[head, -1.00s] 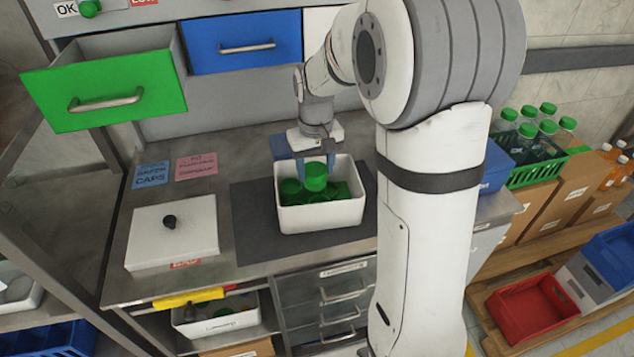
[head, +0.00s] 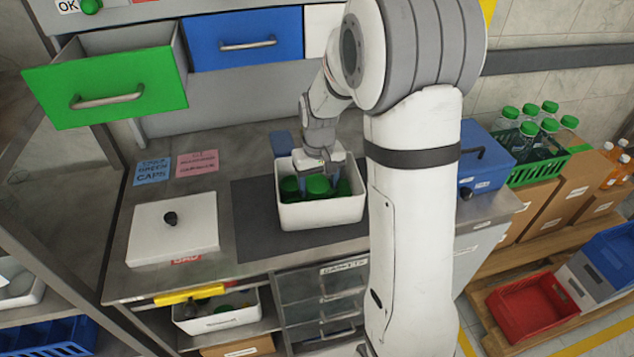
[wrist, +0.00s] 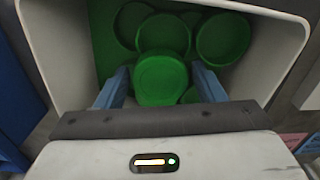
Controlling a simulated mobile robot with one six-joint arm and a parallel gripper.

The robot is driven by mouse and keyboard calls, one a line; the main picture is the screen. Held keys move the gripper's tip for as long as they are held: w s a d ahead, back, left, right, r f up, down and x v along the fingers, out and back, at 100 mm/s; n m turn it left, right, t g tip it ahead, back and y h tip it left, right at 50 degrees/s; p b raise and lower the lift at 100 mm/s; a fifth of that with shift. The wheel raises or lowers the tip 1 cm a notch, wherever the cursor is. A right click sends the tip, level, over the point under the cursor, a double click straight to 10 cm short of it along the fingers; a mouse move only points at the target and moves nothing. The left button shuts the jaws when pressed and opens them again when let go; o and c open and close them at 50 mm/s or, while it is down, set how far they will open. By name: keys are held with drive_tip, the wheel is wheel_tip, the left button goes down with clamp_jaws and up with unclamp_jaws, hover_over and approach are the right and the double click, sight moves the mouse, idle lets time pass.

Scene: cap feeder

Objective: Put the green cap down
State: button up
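The green cap (wrist: 161,80) lies on top of other green caps inside the white bin (head: 324,216). It also shows in the head view (head: 318,185). My gripper (wrist: 161,72) reaches down into the bin with its two blue fingers on either side of this cap. In the wrist view a narrow gap shows between each finger and the cap, so the gripper looks open around it. Several other green caps (wrist: 223,38) lie beneath and beyond it. The cap's underside is hidden.
The bin stands on a dark mat (head: 256,240) on the metal bench. A white lid (head: 172,232) with a black knob lies at left. An open green drawer (head: 105,85) juts out at upper left. A blue box (head: 488,165) stands at right.

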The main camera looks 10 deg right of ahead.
sight(319, 186)
drive_tip(key=shift+o, duration=1.1)
wheel_tip(319, 186, up, 12)
drive_tip(key=s+m+t, duration=0.1)
drive_tip(key=s+t, duration=0.1)
drive_tip(key=s, duration=1.9)
drive_tip(key=shift+a+r+t, duration=0.2)
drive_tip(key=shift+a+t, duration=0.05)
drive_tip(key=shift+t, duration=0.15)
drive_tip(key=shift+c, duration=0.2)
